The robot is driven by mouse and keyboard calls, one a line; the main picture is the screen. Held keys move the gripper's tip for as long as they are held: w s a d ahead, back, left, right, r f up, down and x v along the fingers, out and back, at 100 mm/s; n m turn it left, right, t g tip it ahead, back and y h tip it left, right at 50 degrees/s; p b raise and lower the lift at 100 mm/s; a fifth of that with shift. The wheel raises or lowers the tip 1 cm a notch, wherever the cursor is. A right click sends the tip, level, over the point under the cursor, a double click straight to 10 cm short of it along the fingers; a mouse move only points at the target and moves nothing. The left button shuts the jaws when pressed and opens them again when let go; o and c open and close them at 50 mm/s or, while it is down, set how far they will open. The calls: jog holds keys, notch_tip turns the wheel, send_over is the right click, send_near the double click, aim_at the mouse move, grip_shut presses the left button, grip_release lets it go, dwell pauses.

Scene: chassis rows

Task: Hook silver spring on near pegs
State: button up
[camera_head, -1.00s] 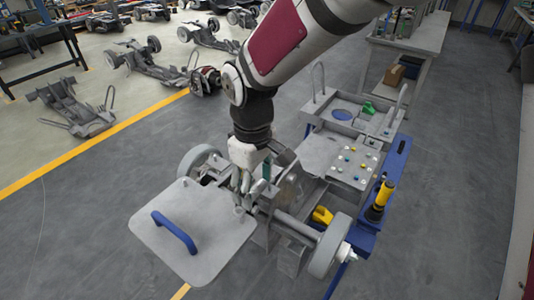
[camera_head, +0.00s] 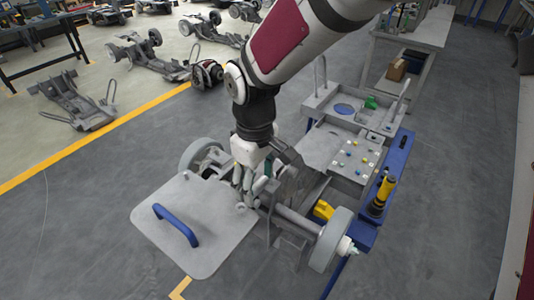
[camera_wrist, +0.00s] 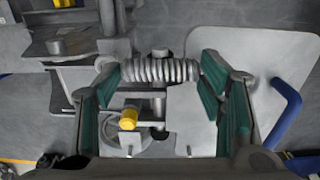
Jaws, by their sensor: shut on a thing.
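In the wrist view the silver spring (camera_wrist: 160,71) lies crosswise between the green-padded fingers of my gripper (camera_wrist: 160,78), which are shut on its two ends. Which of these are the near pegs I cannot tell. In the head view my gripper (camera_head: 246,182) is low over the chassis, beside the grey plate; the spring is hidden there.
A grey plate (camera_head: 215,240) with a blue handle (camera_head: 176,226) is at the front left. A wheel (camera_head: 331,240) is at the right. A tray with small coloured pieces (camera_head: 338,160) and a yellow-black tool (camera_head: 381,195) stand beyond. Other chassis (camera_head: 70,105) are on the floor.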

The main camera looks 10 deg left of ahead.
jog(key=shift+f, duration=0.55)
dwell(0.4)
jog(key=shift+f, duration=0.35)
jog(key=shift+f+b, duration=0.3)
jog(key=shift+f, duration=0.2)
jog(key=o, duration=1.2)
notch_tip(320, 180, up, 12)
jog(key=shift+r, duration=0.1)
dwell(0.4)
